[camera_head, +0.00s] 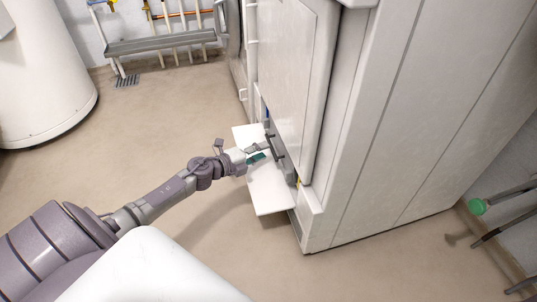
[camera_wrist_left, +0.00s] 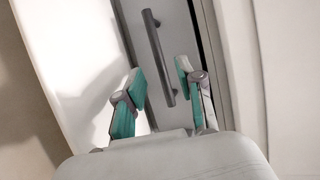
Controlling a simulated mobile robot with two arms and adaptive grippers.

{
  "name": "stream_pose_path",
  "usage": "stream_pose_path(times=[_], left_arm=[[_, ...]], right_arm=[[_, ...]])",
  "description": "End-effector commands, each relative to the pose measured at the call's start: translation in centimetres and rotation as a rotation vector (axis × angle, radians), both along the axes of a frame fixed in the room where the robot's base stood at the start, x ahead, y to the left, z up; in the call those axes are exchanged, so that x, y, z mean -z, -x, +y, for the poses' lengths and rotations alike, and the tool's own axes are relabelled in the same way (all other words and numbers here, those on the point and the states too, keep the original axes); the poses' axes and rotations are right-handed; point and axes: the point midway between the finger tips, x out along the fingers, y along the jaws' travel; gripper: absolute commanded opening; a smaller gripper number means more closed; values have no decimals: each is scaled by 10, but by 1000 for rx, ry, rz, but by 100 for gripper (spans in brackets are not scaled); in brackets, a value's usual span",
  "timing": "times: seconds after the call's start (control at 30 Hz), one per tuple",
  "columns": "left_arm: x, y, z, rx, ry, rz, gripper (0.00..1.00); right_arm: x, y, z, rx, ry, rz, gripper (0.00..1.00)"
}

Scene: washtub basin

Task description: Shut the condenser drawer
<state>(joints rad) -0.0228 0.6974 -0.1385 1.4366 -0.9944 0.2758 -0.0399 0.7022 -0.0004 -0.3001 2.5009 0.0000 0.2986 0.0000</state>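The condenser drawer (camera_head: 289,168) has a grey front low in the white machine and appears to stick out a little. Its dark bar handle (camera_head: 275,146) also shows in the left wrist view (camera_wrist_left: 157,50), upright and slightly tilted on the grey front. A dark gap runs along the front's right edge there. My left gripper (camera_head: 261,151) is open and empty, with teal finger pads spread on either side of the handle's lower part. Whether the pads touch the handle I cannot tell. My right gripper is not in view.
A white flap (camera_head: 269,193) is folded down below the drawer, under my left gripper. The white machine (camera_head: 370,120) fills the right side. A grey bench (camera_head: 160,43) and a white cylinder (camera_head: 45,70) stand farther back. The floor at left is clear.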

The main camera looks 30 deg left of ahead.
Motion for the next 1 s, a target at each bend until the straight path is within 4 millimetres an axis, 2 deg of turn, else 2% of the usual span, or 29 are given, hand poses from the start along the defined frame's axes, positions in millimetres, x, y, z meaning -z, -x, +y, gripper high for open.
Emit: stream_pose_path(times=[0.03, 0.23, 0.6, 0.83, 1.0], left_arm=[[4, -9, -2, 1, -3, -3, 38], [8, -29, -8, -1, -1, -1, 38], [8, -33, -10, 0, 1, 0, 38], [8, -33, -10, 0, 1, 0, 0], [8, -32, -10, 0, 1, 0, 0]], right_arm=[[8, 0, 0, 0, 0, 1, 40], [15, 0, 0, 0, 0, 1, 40], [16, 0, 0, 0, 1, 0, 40], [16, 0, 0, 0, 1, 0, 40], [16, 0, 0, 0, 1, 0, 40]])
